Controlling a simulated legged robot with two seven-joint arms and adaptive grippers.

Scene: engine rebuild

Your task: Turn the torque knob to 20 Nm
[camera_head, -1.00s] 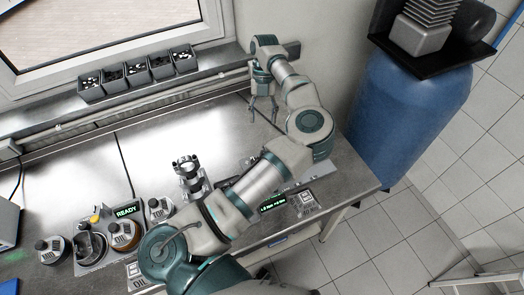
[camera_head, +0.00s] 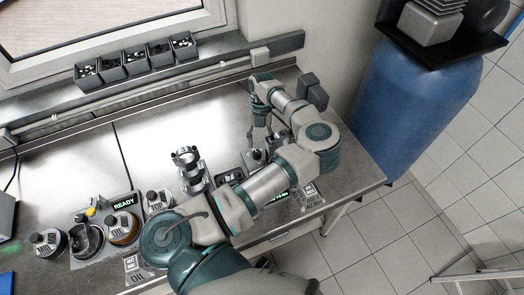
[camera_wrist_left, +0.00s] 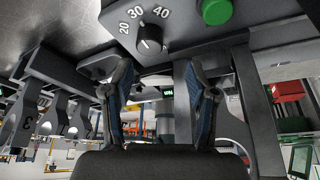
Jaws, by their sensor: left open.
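The torque knob (camera_wrist_left: 150,39) is a small black dial with a pale mark, on a grey panel in the left wrist view. The numbers 20, 30 and 40 are printed around it; I cannot tell surely which one the mark points at. My left gripper (camera_wrist_left: 160,72) is open and empty, its two fingertips apart and short of the knob, which shows between and above them. In the head view my left gripper (camera_head: 260,132) points down over the right part of the bench, close to a small dark device (camera_head: 254,157). My right gripper is not in view.
A green button (camera_wrist_left: 216,11) sits beside the knob. Small bins (camera_head: 135,62) line the sill. A blue barrel (camera_head: 415,110) stands right of the bench.

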